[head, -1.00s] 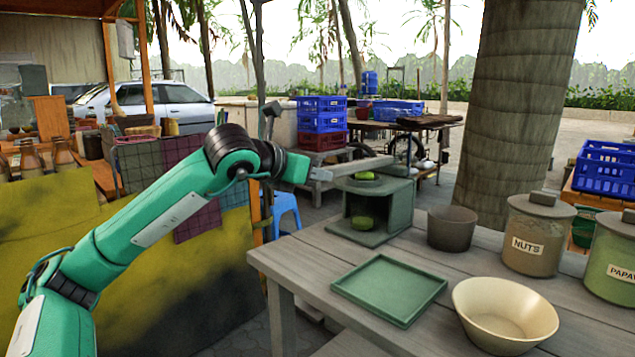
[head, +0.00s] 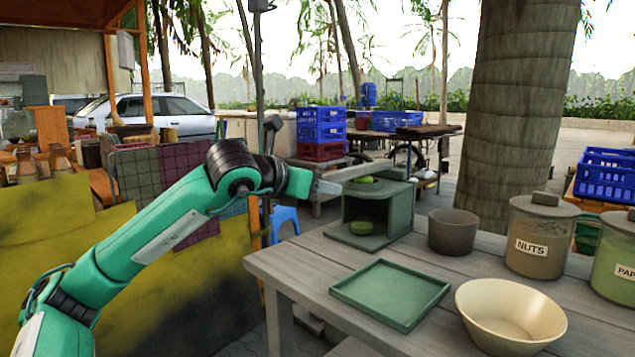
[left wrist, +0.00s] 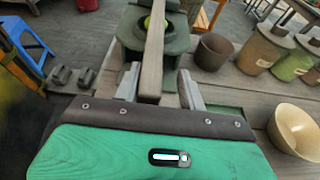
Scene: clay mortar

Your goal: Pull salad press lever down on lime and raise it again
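The salad press (head: 400,205) is a dark green open-fronted box on the table. A green lime piece (head: 363,180) sits on its top under the lever, and another green piece (head: 362,227) lies inside the opening. The grey lever (head: 362,169) sticks out to the left, tilted slightly down toward its free end. My left gripper (head: 328,187) is at this free end. In the left wrist view the lever (left wrist: 153,60) runs between the open fingers of my left gripper (left wrist: 160,88). The left finger is close to the lever; a gap shows at the right finger. My right gripper is not in view.
A green tray (head: 390,292) and a cream bowl (head: 510,312) stand in front of the press on the grey table (head: 290,262). A dark cup (head: 452,232) and a NUTS jar (head: 538,235) stand to the right. A blue stool (head: 284,220) is behind the left edge.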

